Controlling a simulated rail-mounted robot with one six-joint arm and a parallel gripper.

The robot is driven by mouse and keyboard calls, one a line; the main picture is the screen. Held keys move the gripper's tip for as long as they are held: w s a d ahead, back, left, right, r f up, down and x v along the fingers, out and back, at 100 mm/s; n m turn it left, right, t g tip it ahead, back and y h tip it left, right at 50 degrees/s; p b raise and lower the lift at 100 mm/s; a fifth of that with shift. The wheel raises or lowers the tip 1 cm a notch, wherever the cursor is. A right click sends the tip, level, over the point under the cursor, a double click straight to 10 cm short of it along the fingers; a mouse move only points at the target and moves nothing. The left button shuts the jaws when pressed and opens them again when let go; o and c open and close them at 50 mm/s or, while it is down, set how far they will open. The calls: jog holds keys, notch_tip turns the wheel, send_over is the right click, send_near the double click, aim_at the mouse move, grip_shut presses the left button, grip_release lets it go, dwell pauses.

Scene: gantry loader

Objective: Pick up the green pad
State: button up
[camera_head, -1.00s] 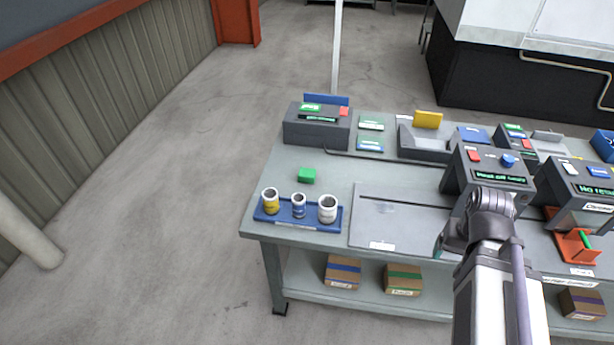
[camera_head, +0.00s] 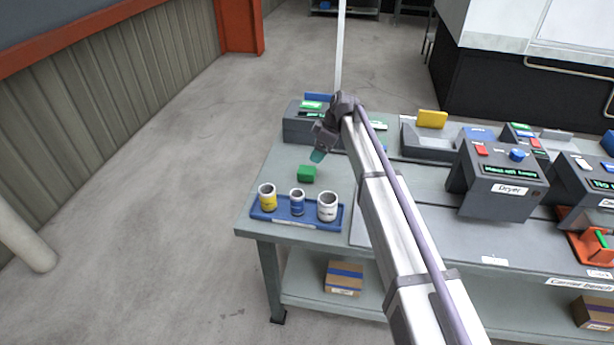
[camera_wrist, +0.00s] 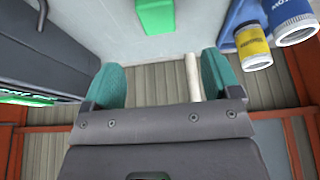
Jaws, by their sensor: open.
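The green pad (camera_head: 307,173) is a small green block lying on the grey bench top (camera_head: 262,208), behind the blue tray of cups. In the wrist view the green pad (camera_wrist: 156,15) shows at the top edge, partly cut off by the frame. My gripper (camera_head: 318,156) is just above and slightly to the right of the pad in the head view, apart from it. In the wrist view my gripper (camera_wrist: 160,84) shows two teal fingertips spread wide with nothing between them. The pad lies beyond the fingertips.
The bench's left edge is close by.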

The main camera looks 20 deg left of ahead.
aim_at(307, 169)
jog(key=b+x, duration=0.5)
jog(key=shift+f, duration=0.4)
jog(key=shift+a+f+b, duration=0.1)
jog(key=shift+f+b, duration=0.1)
jog(key=shift+b, duration=0.15)
jog(key=shift+r, duration=0.1)
jog(key=b+x, duration=0.4)
jog(key=x, duration=0.1)
jog(key=shift+w+f+b, duration=0.2)
jog(key=shift+w+b, duration=0.05)
jog(key=shift+b, duration=0.15)
jog(key=shift+r, duration=0.25)
jog(key=shift+c, duration=0.3)
jog(key=c, duration=0.9)
jog(key=shift+r+p, duration=0.1)
jog(key=shift+p, duration=0.25)
jog(key=shift+c, duration=0.2)
notch_tip(307, 169, up, 10)
jog(key=p, duration=0.9)
jog(key=shift+p, duration=0.4)
